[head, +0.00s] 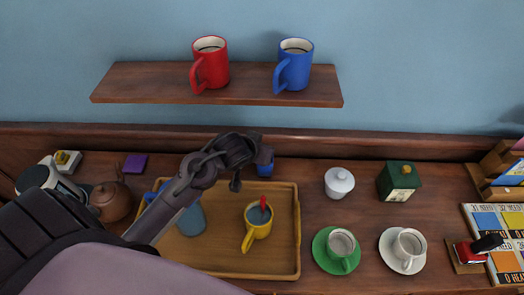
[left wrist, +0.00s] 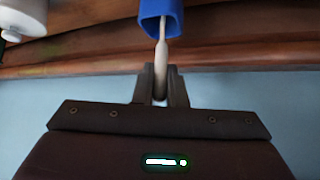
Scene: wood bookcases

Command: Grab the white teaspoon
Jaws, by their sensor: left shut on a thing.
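The white teaspoon (left wrist: 161,52) shows in the left wrist view as a pale handle running out of a blue container (left wrist: 160,12). My left gripper (left wrist: 160,78) is shut on the handle, which passes between its fingers. The spoon's other end is hidden inside the blue container. In the head view my left gripper (head: 243,152) is beside the small blue container (head: 265,168) at the tray's back edge; the spoon cannot be made out there. My right gripper is not in view.
A wooden tray (head: 291,240) holds a yellow mug (head: 258,229) with a red utensil. A green cup (head: 341,243), white cup (head: 409,243), white lidded pot (head: 339,182) and green box (head: 399,181) stand right. Red (head: 210,65) and blue (head: 294,66) mugs stand on the shelf above.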

